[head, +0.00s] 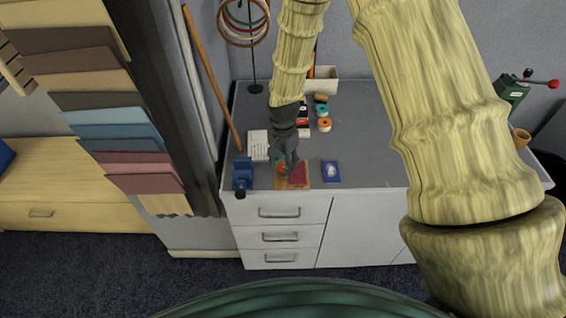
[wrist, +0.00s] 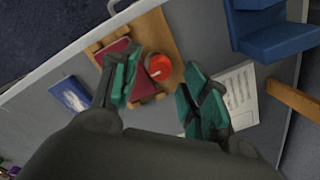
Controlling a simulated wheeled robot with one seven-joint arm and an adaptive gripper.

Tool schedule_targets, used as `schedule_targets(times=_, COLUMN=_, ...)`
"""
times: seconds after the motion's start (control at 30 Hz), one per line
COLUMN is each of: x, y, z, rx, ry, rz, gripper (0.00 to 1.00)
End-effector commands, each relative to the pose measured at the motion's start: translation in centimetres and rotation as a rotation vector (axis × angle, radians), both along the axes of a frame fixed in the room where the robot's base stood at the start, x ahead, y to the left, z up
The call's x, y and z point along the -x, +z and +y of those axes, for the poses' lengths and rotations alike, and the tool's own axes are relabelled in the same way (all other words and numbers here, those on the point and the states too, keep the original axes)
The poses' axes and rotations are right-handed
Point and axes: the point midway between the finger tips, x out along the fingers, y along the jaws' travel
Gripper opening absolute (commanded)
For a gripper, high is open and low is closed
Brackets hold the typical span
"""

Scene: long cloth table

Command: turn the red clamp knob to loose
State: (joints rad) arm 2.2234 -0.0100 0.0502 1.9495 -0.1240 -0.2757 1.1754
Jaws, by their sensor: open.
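The red clamp knob (wrist: 158,68) is a round red disc with a pale line on its face, seen in the wrist view. It sits beside a dark red block (wrist: 118,50) on a wooden board (wrist: 152,32). The block also shows in the head view (head: 298,174). My gripper (wrist: 155,92) is open, its green-padded fingers apart. In the wrist view the knob appears between and just beyond the fingertips; I cannot tell whether they touch it. In the head view my gripper (head: 288,166) is over the board and hides the knob's surroundings.
A blue vise (head: 242,175) stands left of the board, and a blue packet (head: 331,171) lies to its right. A white printed card (head: 258,145) lies behind. Tape rolls (head: 324,125) sit farther back.

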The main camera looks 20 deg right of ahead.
Motion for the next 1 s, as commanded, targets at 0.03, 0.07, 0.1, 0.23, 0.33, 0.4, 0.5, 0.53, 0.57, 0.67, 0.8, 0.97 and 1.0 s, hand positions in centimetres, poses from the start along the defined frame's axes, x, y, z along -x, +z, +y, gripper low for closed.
schedule_targets(times=0.03, x=0.1, y=-0.4, z=0.0, rx=0.0, ry=0.0, rz=0.002, gripper=0.45)
schedule_targets(times=0.07, x=0.1, y=-0.6, z=0.0, rx=0.0, ry=0.001, rz=0.001, gripper=0.45)
schedule_targets(times=0.1, x=0.1, y=-0.8, z=0.0, rx=0.0, ry=0.0, rz=0.001, gripper=0.45)
schedule_targets(times=0.23, x=0.1, y=-1.4, z=0.0, rx=0.0, ry=0.0, rz=0.002, gripper=0.45)
schedule_targets(times=0.33, x=0.1, y=-1.6, z=0.0, rx=0.0, ry=0.0, rz=0.001, gripper=0.45)
schedule_targets(times=0.4, x=0.1, y=-1.6, z=0.0, rx=0.0, ry=0.0, rz=0.001, gripper=0.45)
schedule_targets(times=0.5, x=0.1, y=-1.6, z=0.0, rx=0.0, ry=0.0, rz=0.001, gripper=0.45)
schedule_targets(times=0.53, x=0.1, y=-1.6, z=0.0, rx=0.0, ry=0.0, rz=0.001, gripper=0.45)
schedule_targets(times=0.57, x=0.1, y=-1.6, z=0.0, rx=0.0, ry=0.0, rz=0.001, gripper=0.45)
schedule_targets(times=0.67, x=0.1, y=-1.6, z=0.0, rx=0.0, ry=0.0, rz=0.001, gripper=0.29)
schedule_targets(times=0.8, x=0.1, y=-1.6, z=0.0, rx=0.0, ry=0.0, rz=0.001, gripper=0.04)
schedule_targets(times=0.97, x=0.1, y=-1.6, z=0.0, rx=0.0, ry=0.001, rz=0.001, gripper=0.0)
schedule_targets(times=1.0, x=0.1, y=-1.6, z=0.0, rx=0.0, ry=0.003, rz=0.001, gripper=0.0)
